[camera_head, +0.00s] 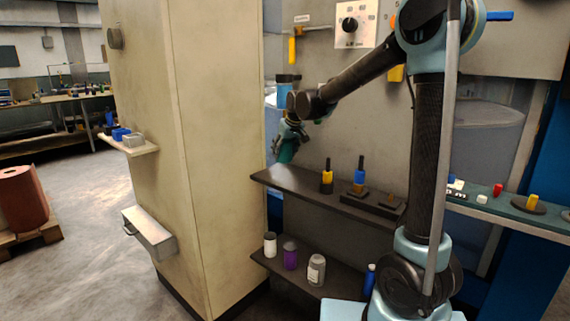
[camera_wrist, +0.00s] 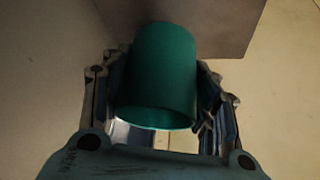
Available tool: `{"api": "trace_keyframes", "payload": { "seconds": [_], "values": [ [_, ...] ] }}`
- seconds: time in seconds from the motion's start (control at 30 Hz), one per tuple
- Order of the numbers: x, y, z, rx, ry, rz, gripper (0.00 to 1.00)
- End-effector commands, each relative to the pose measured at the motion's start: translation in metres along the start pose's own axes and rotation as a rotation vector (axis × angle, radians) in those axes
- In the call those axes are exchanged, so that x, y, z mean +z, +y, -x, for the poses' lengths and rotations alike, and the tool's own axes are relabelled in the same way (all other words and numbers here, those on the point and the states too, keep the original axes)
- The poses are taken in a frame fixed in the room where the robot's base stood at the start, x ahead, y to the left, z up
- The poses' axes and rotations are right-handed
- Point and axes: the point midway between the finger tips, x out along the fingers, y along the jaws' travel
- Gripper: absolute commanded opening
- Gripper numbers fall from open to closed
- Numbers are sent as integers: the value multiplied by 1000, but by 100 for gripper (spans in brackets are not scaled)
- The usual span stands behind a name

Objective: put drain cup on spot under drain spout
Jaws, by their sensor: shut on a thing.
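A green cup (camera_wrist: 158,75), which I take to be the drain cup, is between the fingers of my gripper (camera_wrist: 155,72) in the wrist view. The fingers press on its left and right sides, and its wide rim faces the camera. In the head view my gripper (camera_head: 291,138) is at the left end of the upper dark shelf, close to the tall beige cabinet. The green cup (camera_head: 287,151) shows in part just below it, off the shelf top. I cannot make out the drain spout or the spot under it.
The upper dark shelf (camera_head: 293,188) carries dark holders with yellow and blue parts. A lower shelf (camera_head: 282,265) holds several bottles and jars. The beige cabinet (camera_head: 190,130) stands close at left, with a small drawer (camera_head: 150,232) sticking out. A green-topped ledge (camera_head: 515,209) is at right.

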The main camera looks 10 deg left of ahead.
Motion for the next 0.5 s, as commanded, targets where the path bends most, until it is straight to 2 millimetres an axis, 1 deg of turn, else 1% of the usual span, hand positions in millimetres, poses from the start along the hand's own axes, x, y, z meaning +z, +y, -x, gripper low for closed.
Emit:
{"api": "trace_keyframes", "payload": {
  "seconds": [0.07, 0.27, 0.5],
  "values": [
    [4, 0, -7, 1, 0, 0, 30],
    [9, 0, -16, 1, 0, 0, 30],
    [23, 1, -42, 1, 0, -1, 30]
  ]
}}
